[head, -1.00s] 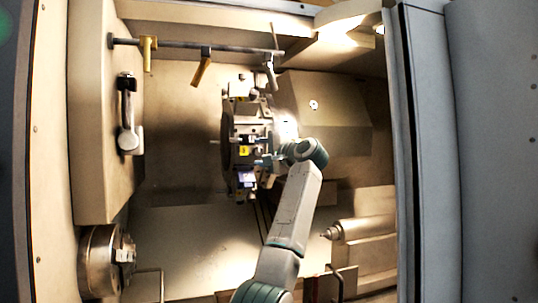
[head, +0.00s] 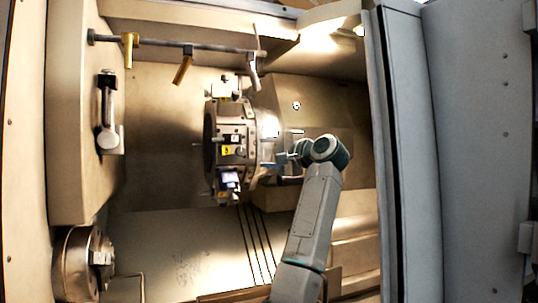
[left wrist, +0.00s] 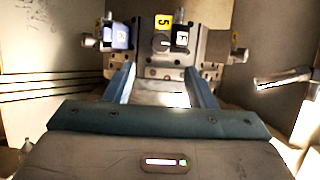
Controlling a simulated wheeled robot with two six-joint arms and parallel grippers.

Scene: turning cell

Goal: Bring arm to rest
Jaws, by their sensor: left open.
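My left arm reaches up into the machine from the bottom of the head view. Its gripper (head: 283,160) is just right of the tool turret (head: 236,135), a round block with several tool holders and a yellow label. In the left wrist view the gripper's two blue fingers (left wrist: 160,88) stand apart with nothing between them. The turret face (left wrist: 158,68) lies beyond the fingertips, with a yellow label and white numbered tags. Whether the fingertips touch the turret cannot be told. My right gripper is not in view.
A chuck (head: 83,265) is at the lower left. A rail (head: 180,45) with nozzles runs along the top. A grey door (head: 480,150) closes off the right side. Open space lies below the turret.

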